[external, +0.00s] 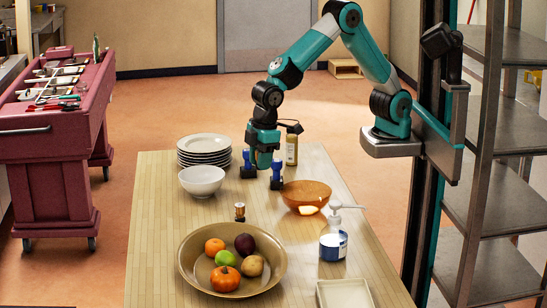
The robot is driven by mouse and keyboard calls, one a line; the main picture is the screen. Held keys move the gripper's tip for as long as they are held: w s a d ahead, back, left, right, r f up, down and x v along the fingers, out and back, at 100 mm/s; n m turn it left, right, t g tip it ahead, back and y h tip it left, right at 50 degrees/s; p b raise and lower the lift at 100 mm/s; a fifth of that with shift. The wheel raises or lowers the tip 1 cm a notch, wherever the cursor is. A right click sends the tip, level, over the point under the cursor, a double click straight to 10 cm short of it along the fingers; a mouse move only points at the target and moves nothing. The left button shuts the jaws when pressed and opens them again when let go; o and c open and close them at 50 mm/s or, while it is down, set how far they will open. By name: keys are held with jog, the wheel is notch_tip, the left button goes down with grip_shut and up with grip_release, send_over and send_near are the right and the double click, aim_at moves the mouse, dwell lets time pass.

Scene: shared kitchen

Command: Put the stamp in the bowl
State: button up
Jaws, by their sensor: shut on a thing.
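My gripper (263,182) points down over the far half of the table, between a white bowl (202,183) on the left and an orange-brown bowl (297,196) on the right. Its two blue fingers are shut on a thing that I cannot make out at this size. A small dark and brown piece (239,212), which looks like a stamp, is upright in front of my gripper, to the left, apart from the fingers. A wide tan bowl (189,270) at the front holds several fruits. I cannot tell which bowl the task means.
A stack of plates (204,149) stands behind the white bowl. A bottle (292,148) stands behind my gripper. A pump bottle (333,243) and a pale square dish (344,294) are at the front right of the wooden table (150,215). A shelf rack (495,205) is at the right.

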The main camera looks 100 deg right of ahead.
jog(key=w+d+m+b, duration=0.3)
jog(key=w+d+m, duration=0.2)
jog(key=w+d, duration=0.65)
jog(key=m, duration=0.6)
send_over(201, 182)
jog(key=a, duration=0.5)
jog(key=shift+h, duration=0.4)
jog(key=f, duration=1.3)
jog(key=shift+d, duration=0.25)
jog(key=shift+f, duration=2.5)
jog(key=shift+f, duration=0.15)
jog(key=o, duration=0.6)
jog(key=shift+o, duration=0.2)
